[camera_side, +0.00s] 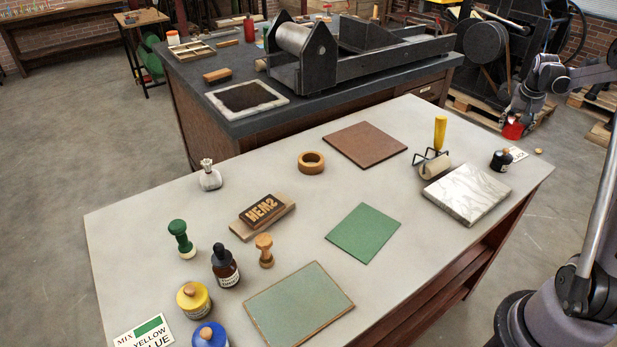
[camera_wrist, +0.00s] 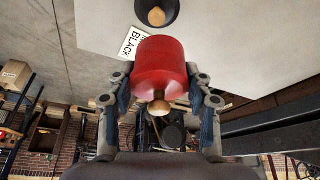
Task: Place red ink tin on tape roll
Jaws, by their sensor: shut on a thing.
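The red ink tin (camera_side: 513,130) is held in my gripper (camera_side: 520,108) at the far right, off the table's far right edge in the picture. In the wrist view the red tin (camera_wrist: 160,62) sits between the two fingers of my gripper (camera_wrist: 160,88), which are shut on its sides. Its wooden knob points towards the wrist camera. The tape roll (camera_side: 311,170), a tan ring, lies flat on the table left of the brown board, far from my gripper. Its top is empty. The tape roll does not show in the wrist view.
A black ink tin (camera_side: 501,161) with a label card stands near the tabletop's right corner. Beside it are a marble slab (camera_side: 466,192) and a roller with a yellow handle (camera_side: 440,134). A brown board (camera_side: 365,144) lies right of the tape roll. Bare table surrounds the roll's left.

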